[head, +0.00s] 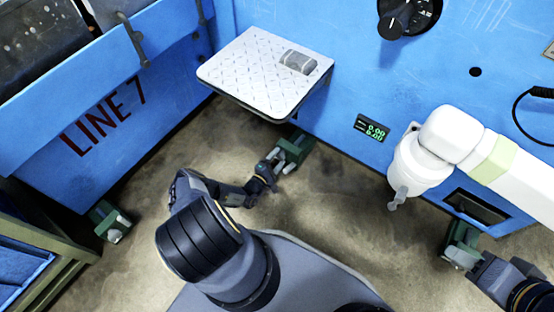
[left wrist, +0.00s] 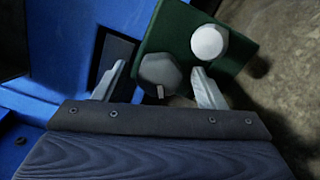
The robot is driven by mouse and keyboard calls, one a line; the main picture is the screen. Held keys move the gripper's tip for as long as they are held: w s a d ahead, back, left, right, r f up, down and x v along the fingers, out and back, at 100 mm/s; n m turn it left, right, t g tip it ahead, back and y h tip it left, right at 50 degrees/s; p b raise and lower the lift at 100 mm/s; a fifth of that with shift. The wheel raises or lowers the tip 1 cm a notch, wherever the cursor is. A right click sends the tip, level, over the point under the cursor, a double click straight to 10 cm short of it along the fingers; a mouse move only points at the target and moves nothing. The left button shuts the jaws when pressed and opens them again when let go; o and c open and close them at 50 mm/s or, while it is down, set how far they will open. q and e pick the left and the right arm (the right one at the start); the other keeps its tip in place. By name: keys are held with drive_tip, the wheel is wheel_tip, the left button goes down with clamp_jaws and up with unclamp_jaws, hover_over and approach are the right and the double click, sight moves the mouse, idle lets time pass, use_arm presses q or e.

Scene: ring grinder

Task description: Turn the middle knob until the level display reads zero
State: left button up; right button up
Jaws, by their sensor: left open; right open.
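The middle knob is a dark grey hexagonal head (left wrist: 160,72) on a green block (left wrist: 180,42), beside a pale round knob (left wrist: 209,42). The block is under the shelf in the head view (head: 296,146). My left gripper (head: 272,166) is at this block. In the left wrist view its open fingers (left wrist: 158,84) stand on either side of the hexagonal head; contact is unclear. The level display (head: 371,128) shows two green lines, seemingly 0.00 and either 0.00 or 6.00, too small to be sure. My right gripper (head: 474,263) is open at the right green block (head: 463,234).
A tread-plate shelf (head: 245,75) juts from the blue machine (head: 345,60) above the middle block. A white jointed arm (head: 510,175) hangs at right. Another green block (head: 103,213) stands at left. A black dial (head: 408,14) is at top. Concrete floor (head: 335,200) is clear at centre.

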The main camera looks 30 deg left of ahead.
use_arm(q)
drive_tip(key=s+p, duration=0.1)
drive_tip(key=s, duration=0.6)
drive_tip(key=shift+s+a+p, duration=0.3)
drive_tip(key=shift+s, duration=0.1)
